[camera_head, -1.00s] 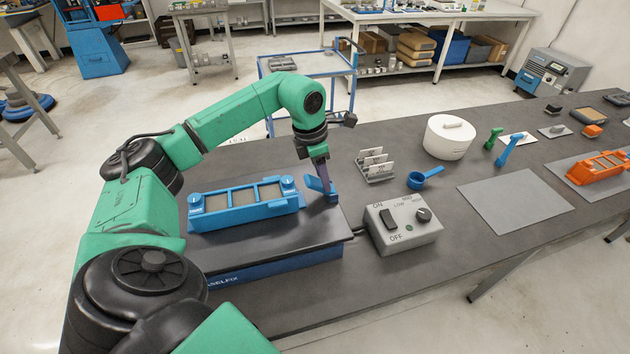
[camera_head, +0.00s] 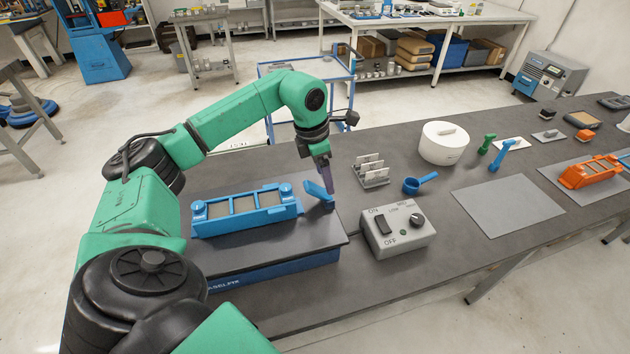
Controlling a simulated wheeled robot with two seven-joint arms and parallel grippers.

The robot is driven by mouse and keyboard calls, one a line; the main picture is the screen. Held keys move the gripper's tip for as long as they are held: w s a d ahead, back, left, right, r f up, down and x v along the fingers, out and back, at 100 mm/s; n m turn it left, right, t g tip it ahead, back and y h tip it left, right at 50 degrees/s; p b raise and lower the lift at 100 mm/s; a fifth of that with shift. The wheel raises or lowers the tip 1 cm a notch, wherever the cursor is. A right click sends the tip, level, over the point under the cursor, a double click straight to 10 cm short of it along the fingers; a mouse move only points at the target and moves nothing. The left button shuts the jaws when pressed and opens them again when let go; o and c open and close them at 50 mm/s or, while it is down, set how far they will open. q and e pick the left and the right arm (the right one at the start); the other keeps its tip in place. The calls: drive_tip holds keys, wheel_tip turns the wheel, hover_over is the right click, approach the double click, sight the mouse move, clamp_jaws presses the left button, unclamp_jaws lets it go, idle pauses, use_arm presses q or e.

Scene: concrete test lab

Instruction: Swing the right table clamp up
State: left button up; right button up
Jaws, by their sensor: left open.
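The right table clamp (camera_head: 317,191) is a small blue lever at the right end of the dark-topped blue fixture (camera_head: 285,237). Its flat arm slants, with its upper end to the left and its base to the right. My left gripper (camera_head: 328,184) reaches down from above, with its fingertips close beside the clamp's right side. It is open, and I cannot tell whether it touches the clamp. A blue frame (camera_head: 245,226) with three windows lies on the fixture, left of the clamp. My right gripper is not in view.
A grey switch box (camera_head: 398,232) stands just right of the fixture. Behind it are a blue scoop (camera_head: 420,184), a small card rack (camera_head: 371,171) and a white round pot (camera_head: 443,143). A bare grey mat (camera_head: 508,206) lies farther right.

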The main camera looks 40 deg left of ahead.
sight(323, 194)
use_arm(q)
wheel_tip(323, 194, up, 6)
drive_tip(key=p, duration=0.4)
drive_tip(key=shift+f, duration=0.2)
drive_tip(key=shift+f, duration=0.1)
